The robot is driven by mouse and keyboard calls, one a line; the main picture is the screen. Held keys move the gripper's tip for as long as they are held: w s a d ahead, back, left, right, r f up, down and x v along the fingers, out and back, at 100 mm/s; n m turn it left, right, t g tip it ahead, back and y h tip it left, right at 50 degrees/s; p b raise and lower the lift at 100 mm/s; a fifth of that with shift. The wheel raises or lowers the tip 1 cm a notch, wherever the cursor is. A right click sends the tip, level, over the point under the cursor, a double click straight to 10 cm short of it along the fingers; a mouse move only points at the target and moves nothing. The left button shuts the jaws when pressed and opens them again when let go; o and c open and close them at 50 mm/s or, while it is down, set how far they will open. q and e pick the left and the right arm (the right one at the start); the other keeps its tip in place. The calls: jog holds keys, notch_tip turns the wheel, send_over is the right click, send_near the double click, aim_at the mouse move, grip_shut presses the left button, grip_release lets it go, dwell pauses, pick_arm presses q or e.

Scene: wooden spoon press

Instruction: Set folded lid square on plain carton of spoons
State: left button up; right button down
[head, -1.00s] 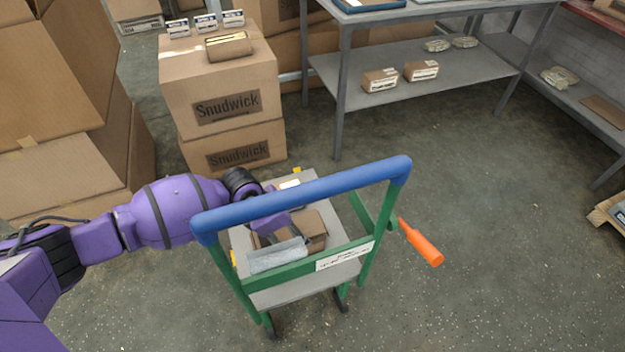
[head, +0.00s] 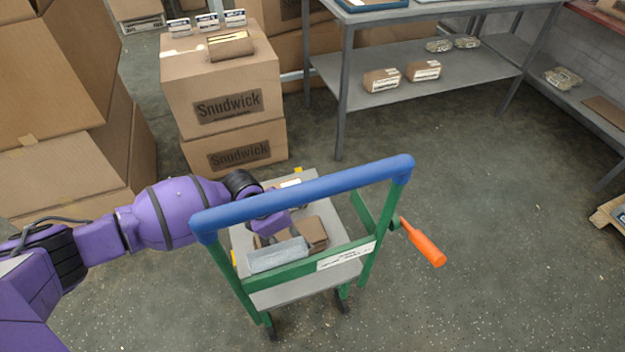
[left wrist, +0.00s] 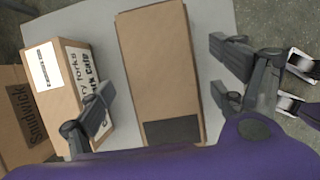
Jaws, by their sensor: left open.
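A long plain brown carton (left wrist: 158,70) with a dark patch at its near end lies on a grey surface in the left wrist view. My left gripper (left wrist: 162,92) is open, with one finger on each side of this carton and gaps between. In the head view a brown carton (head: 313,233) sits on the cart beside my left gripper, whose fingers are mostly hidden. I cannot tell which piece is the folded lid. My right gripper is out of view.
The cart's blue handle (head: 300,199) crosses above its grey deck (head: 305,293). An orange grip (head: 424,243) sticks out right. A fork carton (left wrist: 68,90) stands left of the plain carton.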

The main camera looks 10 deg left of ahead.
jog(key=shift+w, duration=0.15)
pick_arm(q)
jog(key=shift+r, duration=0.35)
jog(key=p+v, duration=0.2)
jog(key=v, duration=1)
jog(key=shift+r+p, duration=0.3)
jog(key=shift+p, duration=0.05)
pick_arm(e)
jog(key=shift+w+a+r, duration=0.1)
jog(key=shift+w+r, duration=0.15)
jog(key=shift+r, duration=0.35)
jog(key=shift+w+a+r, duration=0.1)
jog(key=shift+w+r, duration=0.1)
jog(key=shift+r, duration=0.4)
